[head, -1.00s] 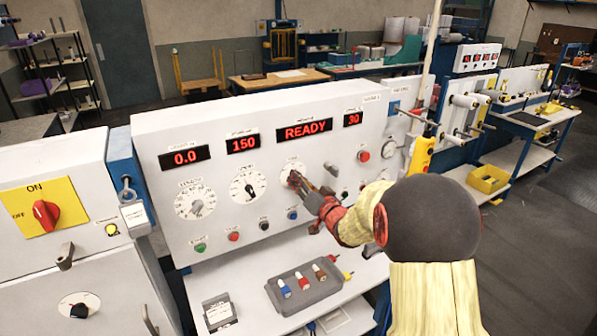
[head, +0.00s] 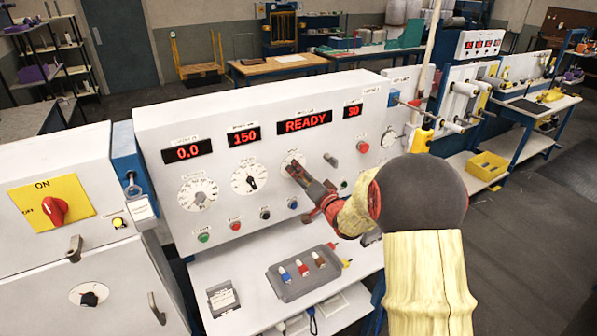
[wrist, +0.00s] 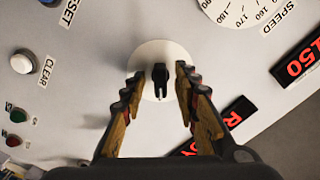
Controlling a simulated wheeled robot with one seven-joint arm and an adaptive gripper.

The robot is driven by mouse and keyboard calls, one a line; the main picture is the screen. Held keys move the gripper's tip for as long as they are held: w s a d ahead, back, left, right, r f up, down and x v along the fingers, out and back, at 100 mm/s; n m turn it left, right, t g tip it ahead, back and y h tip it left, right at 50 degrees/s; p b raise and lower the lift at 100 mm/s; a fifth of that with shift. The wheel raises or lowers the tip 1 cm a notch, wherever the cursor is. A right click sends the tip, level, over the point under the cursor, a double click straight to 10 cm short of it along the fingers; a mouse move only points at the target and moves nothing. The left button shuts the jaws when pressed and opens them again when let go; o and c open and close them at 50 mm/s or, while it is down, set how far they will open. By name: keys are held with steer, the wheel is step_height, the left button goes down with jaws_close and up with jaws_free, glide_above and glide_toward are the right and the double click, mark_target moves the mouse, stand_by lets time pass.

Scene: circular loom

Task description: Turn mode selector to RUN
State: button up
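The mode selector is a black knob (wrist: 159,75) on a round white plate (wrist: 150,54) in the wrist view. Its position markings are not readable. My gripper (wrist: 158,73) is open, one finger on each side of the knob, with a visible gap on both sides. Whether the fingertips reach past the knob's face I cannot tell. In the head view my gripper (head: 294,170) is at the white plate (head: 292,158) below the READY display (head: 305,122) and hides the knob.
The panel also carries two scaled dials (head: 198,193) (head: 250,178), a row of small coloured buttons (head: 235,226) and a red button (head: 362,146). A grey tray (head: 292,290) with coloured pieces lies on the shelf below. A red switch (head: 55,210) sits on the cabinet at left.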

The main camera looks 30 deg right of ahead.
steer(key=s, duration=0.6)
steer(key=shift+s, duration=0.35)
steer(key=shift+d, duration=0.1)
steer(key=shift+c, duration=0.6)
stand_by(0.5)
